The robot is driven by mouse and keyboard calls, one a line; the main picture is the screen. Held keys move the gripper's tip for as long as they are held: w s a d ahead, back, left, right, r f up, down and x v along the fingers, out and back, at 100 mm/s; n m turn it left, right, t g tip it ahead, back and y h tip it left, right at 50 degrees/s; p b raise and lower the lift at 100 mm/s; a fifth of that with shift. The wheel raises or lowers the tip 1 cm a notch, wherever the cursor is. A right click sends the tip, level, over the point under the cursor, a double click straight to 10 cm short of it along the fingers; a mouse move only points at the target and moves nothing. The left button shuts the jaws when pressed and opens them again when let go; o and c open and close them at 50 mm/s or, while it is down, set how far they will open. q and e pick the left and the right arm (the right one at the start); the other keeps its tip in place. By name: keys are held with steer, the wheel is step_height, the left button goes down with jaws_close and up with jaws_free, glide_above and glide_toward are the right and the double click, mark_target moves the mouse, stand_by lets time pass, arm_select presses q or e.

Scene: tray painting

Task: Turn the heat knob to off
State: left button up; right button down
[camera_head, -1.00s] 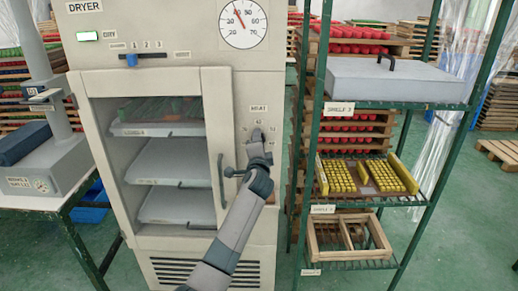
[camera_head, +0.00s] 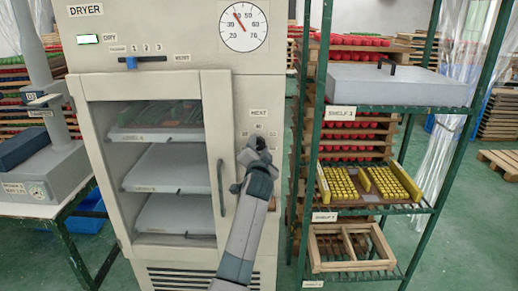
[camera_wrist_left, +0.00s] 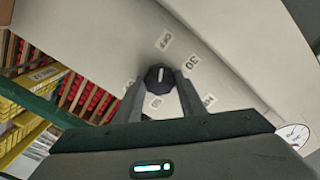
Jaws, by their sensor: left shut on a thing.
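The heat knob (camera_wrist_left: 160,77) is a dark round dial with a white pointer mark on the dryer's pale front panel. In the left wrist view the mark points up, roughly toward the OFF label (camera_wrist_left: 166,39). The 30 label (camera_wrist_left: 191,62) is to its right. My left gripper (camera_wrist_left: 160,95) has its fingers on either side of the knob and is shut on it. In the head view my left gripper (camera_head: 256,146) is at the panel below the HEAT label (camera_head: 259,113) and largely hides the knob. My right gripper is not in view.
The dryer (camera_head: 180,82) has a glass door with a vertical handle (camera_head: 221,188) just left of my wrist. A green shelf rack (camera_head: 314,150) stands close on the right, with yellow pieces and a wooden frame. A slider (camera_head: 131,62) is at the dryer's top left.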

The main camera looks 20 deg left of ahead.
arm_select(q)
steer(key=shift+f, duration=0.1)
steer(key=o, duration=1)
steer(key=shift+o, duration=0.2)
steer(key=shift+s, duration=0.15)
steer(key=shift+s+d, duration=0.2)
steer(key=shift+s, duration=0.4)
steer(key=b+v, duration=0.3)
steer(key=v, duration=1.3)
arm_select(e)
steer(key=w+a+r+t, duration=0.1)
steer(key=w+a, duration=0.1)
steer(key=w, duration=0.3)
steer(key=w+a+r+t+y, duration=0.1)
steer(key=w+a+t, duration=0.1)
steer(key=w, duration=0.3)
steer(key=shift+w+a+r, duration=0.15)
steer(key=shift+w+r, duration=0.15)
arm_select(q)
steer(key=shift+w, duration=0.1)
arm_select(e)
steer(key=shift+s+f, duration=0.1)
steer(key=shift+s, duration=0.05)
